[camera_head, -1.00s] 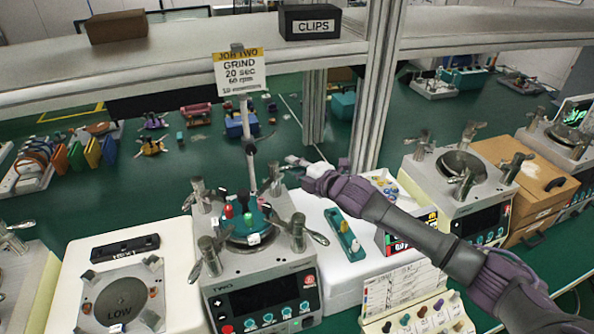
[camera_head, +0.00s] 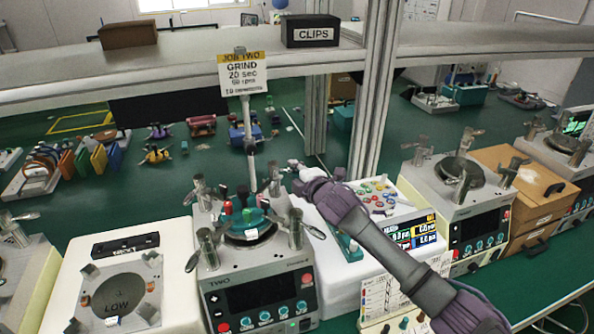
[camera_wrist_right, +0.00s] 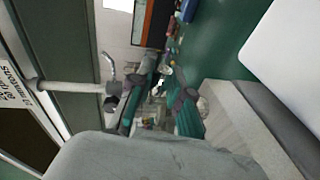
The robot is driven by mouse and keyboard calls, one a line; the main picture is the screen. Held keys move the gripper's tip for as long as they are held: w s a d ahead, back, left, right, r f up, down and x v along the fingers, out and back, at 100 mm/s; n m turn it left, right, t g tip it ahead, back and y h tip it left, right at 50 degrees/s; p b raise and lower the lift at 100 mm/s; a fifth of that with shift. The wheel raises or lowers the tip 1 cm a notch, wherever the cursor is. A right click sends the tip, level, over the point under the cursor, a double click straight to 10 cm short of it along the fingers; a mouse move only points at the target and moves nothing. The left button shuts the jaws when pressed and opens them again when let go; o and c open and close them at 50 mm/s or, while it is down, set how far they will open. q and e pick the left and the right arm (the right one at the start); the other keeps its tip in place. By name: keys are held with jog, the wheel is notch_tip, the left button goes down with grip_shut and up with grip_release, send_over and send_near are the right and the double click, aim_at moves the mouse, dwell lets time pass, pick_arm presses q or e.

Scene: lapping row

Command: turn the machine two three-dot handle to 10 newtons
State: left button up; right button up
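Machine two (camera_head: 262,292), a grey lapping machine marked TWO, stands left of centre in the head view. Upright clamp posts with lever handles surround its round plate, including a front-left handle (camera_head: 207,250), a front-right handle (camera_head: 296,230) and a back-right handle (camera_head: 274,182). The dots are too small to read, so I cannot tell which handle has three. My left gripper is out of view.
The job two card (camera_head: 240,75) stands on a thin post behind machine two. An aluminium upright (camera_head: 377,90) rises close to my right gripper. A white stand with a LOW plate (camera_head: 125,292) is left; another machine (camera_head: 462,180) is right.

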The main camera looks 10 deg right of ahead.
jog(key=o, duration=0.3)
jog(key=shift+o, duration=0.2)
jog(key=v, duration=1.2)
jog(key=shift+r, duration=0.1)
